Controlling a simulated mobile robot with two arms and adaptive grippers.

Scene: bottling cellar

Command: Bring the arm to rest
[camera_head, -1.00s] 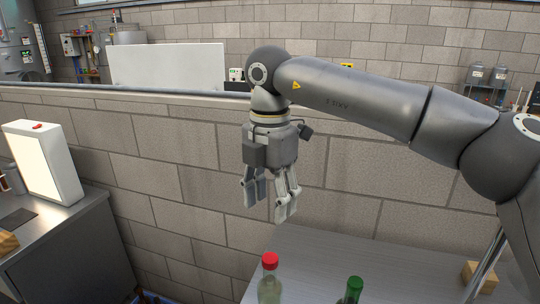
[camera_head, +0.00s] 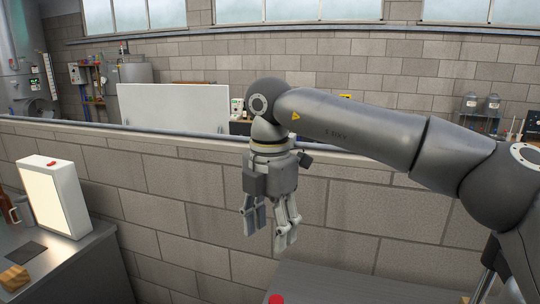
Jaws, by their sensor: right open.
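My right gripper (camera_head: 270,222) hangs at the end of my right arm (camera_head: 365,127), which comes in from the right. Its fingers point down and stand apart, with nothing between them. It is in front of the block wall and above the far part of a grey table (camera_head: 335,283). A red bottle cap (camera_head: 276,299) just shows at the bottom edge; the bottle's body is out of view. My left gripper is not in view.
A steel counter (camera_head: 85,265) at the left carries a white lit panel (camera_head: 54,196), a brown bottle (camera_head: 9,209) and a wooden block (camera_head: 14,278). A low block wall (camera_head: 170,210) runs behind the table. A white board (camera_head: 172,108) stands beyond it.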

